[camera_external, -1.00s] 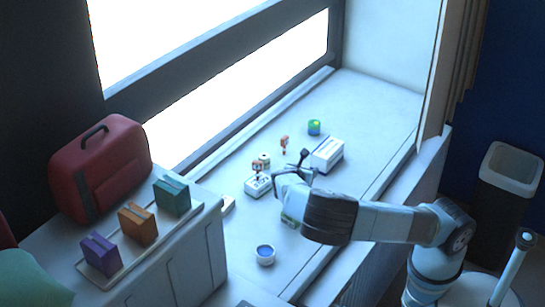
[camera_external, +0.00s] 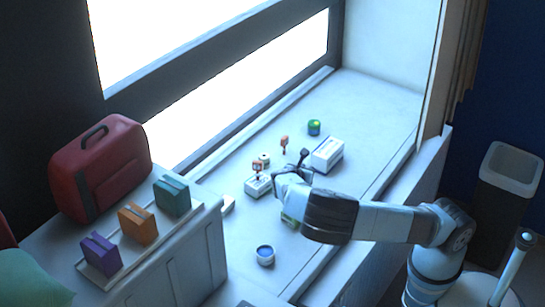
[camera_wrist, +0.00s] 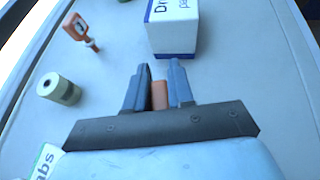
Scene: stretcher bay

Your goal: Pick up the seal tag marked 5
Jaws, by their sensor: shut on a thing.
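My gripper (camera_wrist: 158,80) is shut on a small orange piece (camera_wrist: 158,96), seen between its two grey fingers in the wrist view. Its number is not visible, so I cannot tell whether it is the tag marked 5. In the external view my gripper (camera_external: 290,170) is low over the sill, left of the white box, and hides the piece. An orange tag (camera_wrist: 77,28) stands apart, up and left in the wrist view. It also shows in the external view (camera_external: 284,142). Another reddish tag (camera_external: 258,166) shows by a small white box; its mark is unreadable.
A white box (camera_wrist: 172,28) with blue print stands just beyond my fingers. A pale roll (camera_wrist: 58,89) and a box marked "abs" (camera_wrist: 44,163) are at left. A green tin (camera_external: 314,127) and a blue-topped pot (camera_external: 265,255) stand on the sill (camera_external: 375,120).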

